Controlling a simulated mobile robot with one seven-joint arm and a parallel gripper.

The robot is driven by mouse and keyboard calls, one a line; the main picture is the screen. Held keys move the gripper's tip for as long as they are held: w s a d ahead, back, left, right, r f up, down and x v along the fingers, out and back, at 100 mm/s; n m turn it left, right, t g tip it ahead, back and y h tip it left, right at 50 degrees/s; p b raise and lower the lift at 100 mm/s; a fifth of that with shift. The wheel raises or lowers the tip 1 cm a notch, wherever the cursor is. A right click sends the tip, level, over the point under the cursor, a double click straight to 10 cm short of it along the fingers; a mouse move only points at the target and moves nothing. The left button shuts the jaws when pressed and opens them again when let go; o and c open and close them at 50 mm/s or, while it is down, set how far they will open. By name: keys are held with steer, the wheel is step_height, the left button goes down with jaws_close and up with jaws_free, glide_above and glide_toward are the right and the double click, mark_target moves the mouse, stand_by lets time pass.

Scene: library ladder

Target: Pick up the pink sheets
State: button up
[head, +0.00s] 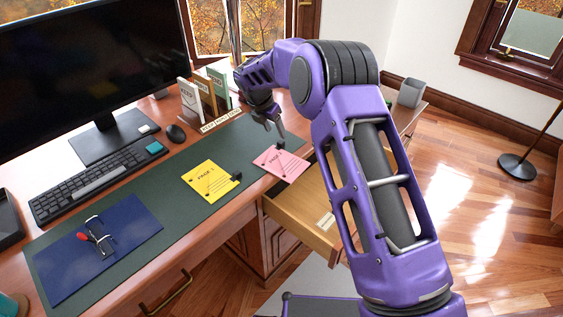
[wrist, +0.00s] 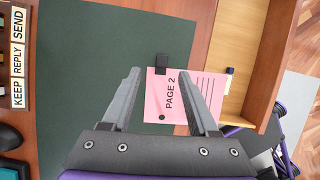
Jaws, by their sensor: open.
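The pink sheets (head: 281,164), marked "PAGE 2", lie flat at the right edge of the dark green desk mat (head: 150,187). A black clip is on their edge. They also show in the wrist view (wrist: 178,112), partly hidden behind my right finger. My gripper (head: 273,128) is open and empty above the desk, near the far side of the pink sheets. In the wrist view my gripper (wrist: 160,82) has its fingers apart, with the clip and part of the pink sheets between them.
Yellow sheets (head: 211,180) lie left of the pink ones. An open drawer (head: 305,205) juts out below the desk edge. Keep, reply and send slots (head: 208,105) stand behind. A keyboard (head: 85,187), a mouse (head: 176,133) and a blue folder (head: 75,262) are further left.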

mark_target(280, 142)
steer(key=shift+b+x, duration=0.45)
steer(key=shift+x, duration=2.6)
steer(key=shift+s, duration=0.25)
jaws_close()
